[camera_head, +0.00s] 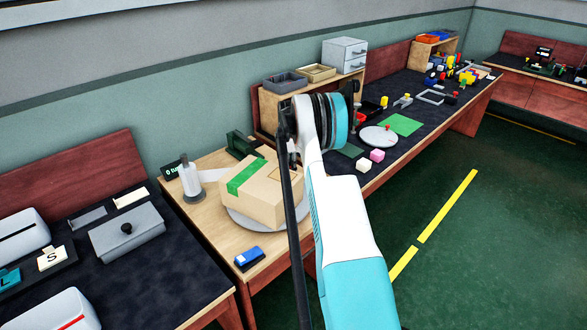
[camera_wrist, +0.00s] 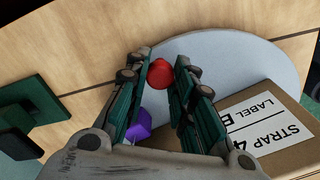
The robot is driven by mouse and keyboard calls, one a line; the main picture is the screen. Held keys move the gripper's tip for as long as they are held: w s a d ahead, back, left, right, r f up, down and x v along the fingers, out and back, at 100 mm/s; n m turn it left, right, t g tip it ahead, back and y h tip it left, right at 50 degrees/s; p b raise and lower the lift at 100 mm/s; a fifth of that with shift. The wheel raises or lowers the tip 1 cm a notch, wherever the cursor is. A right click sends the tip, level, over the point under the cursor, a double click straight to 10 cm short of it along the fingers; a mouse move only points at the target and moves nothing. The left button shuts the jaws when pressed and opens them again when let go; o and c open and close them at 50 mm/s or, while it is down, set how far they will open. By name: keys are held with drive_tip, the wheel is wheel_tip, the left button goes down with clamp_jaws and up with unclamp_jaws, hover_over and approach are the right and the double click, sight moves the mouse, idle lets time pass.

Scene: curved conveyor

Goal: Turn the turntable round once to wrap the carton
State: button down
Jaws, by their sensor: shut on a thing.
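The carton (camera_head: 268,195) is a tan box with a green strip of tape on top. It sits on the round grey turntable (camera_head: 236,218). In the wrist view the carton (camera_wrist: 300,152) shows a white label at lower right and the turntable (camera_wrist: 235,62) lies behind my fingers. A red knob (camera_wrist: 160,75) stands at the turntable's edge. My gripper (camera_wrist: 160,70) is shut on the red knob, which shows between its fingertips. A white film roll (camera_head: 190,180) stands left of the carton, with a pale band of film reaching toward it. My arm hides my gripper in the head view.
A small dark display (camera_head: 173,170) stands behind the film roll. A blue block (camera_head: 248,257) lies on the wood in front of the turntable. A dark green part (camera_head: 240,145) is at the back. A purple piece (camera_wrist: 138,127) shows between my fingers' bases.

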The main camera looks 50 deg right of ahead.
drive_tip(key=shift+w+a+n, duration=0.3)
drive_tip(key=shift+w+n, duration=0.4)
drive_tip(key=shift+w, duration=0.15)
drive_tip(key=shift+w+a+n, duration=0.25)
drive_tip(key=shift+w+n, duration=0.45)
drive_tip(key=shift+w, duration=0.15)
drive_tip(key=shift+w, duration=0.1)
drive_tip(key=c, duration=1.3)
unclamp_jaws()
drive_tip(key=shift+c, duration=0.2)
drive_tip(key=shift+r, duration=0.1)
wheel_tip(320, 180, up, 12)
